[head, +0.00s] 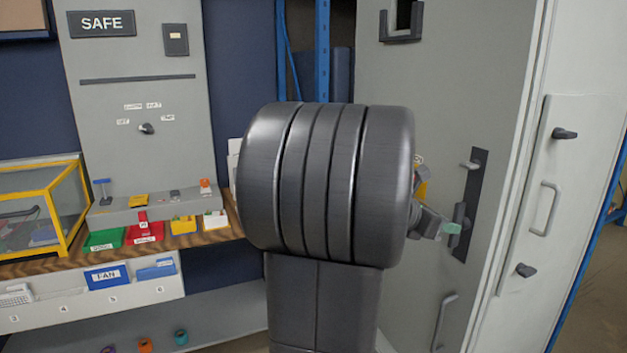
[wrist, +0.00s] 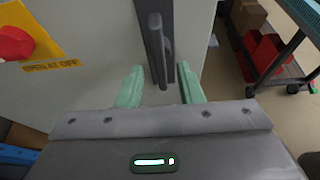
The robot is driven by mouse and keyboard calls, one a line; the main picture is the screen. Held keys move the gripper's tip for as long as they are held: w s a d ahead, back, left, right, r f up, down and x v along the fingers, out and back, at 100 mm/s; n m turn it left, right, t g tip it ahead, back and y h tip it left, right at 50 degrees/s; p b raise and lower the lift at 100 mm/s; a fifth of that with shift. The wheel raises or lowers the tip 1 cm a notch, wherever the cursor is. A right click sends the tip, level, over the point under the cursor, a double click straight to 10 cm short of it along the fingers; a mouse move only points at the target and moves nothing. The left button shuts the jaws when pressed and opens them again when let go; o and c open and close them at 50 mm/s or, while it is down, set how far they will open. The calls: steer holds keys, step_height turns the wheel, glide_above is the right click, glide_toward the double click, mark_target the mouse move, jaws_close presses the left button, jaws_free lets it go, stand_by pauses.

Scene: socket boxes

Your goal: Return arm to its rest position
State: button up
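My arm fills the middle of the head view and hides most of what lies behind it. My gripper (head: 452,228) shows just past the arm's right side, close to a dark handle plate on a grey cabinet door (head: 400,85). In the wrist view my gripper (wrist: 160,88) has its two green fingers spread apart. The dark door handle (wrist: 158,40) stands beyond and between the fingertips. Nothing shows held between the fingers; I cannot tell how near the handle is to them.
A red knob (wrist: 14,42) on a yellow plate is at the wrist view's left. A wooden bench (head: 215,236) with a green bin (head: 103,240) and red bin (head: 145,233) stands left of my arm.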

mark_target(451, 247)
steer(key=x, duration=0.5)
steer(key=shift+a+r, duration=0.1)
steer(key=shift+a, duration=0.05)
